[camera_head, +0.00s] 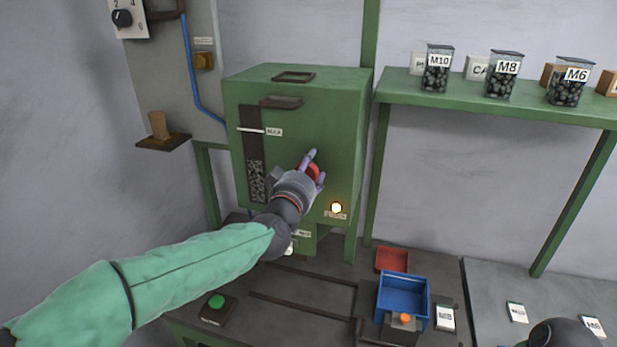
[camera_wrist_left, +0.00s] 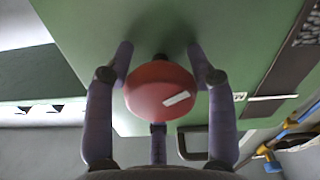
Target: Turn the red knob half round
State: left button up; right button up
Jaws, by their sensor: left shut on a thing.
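The red knob (camera_wrist_left: 160,92) is round, with a white mark on its face, and sits on the front of the green machine cabinet (camera_head: 345,130). In the head view the knob (camera_head: 314,170) is partly hidden behind my left gripper (camera_head: 313,170). In the left wrist view my left gripper (camera_wrist_left: 160,85) has its fingers around the knob, one on each side and one at the lower edge. It is shut on the knob. The white mark slants, its right end higher in that view. A dark part of my right arm shows at the bottom right of the head view; its gripper is not visible.
A lit lamp (camera_head: 336,208) is to the right of the knob. Below stand a blue bin (camera_head: 403,296), a red tray (camera_head: 392,260) and a green button (camera_head: 216,302). A green shelf (camera_head: 490,98) at right holds labelled jars.

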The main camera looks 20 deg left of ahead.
pick_arm(q)
jog(key=n+b, duration=0.1)
jog(key=n, duration=0.1)
jog(key=n+b, duration=0.2)
jog(key=n, duration=0.1)
jog(key=shift+d+f+n, duration=0.1)
jog(key=shift+f+n, duration=0.2)
jog(key=shift+f, duration=0.1)
jog(key=n+b, duration=0.2)
jog(key=n, duration=0.2)
jog(key=shift+r+n, duration=0.1)
jog(key=shift+n, duration=0.6)
jog(key=o, duration=1)
jog(key=shift+c, duration=0.2)
jog(key=shift+o, duration=0.4)
jog(key=shift+r, duration=0.1)
jog(key=shift+r, duration=0.1)
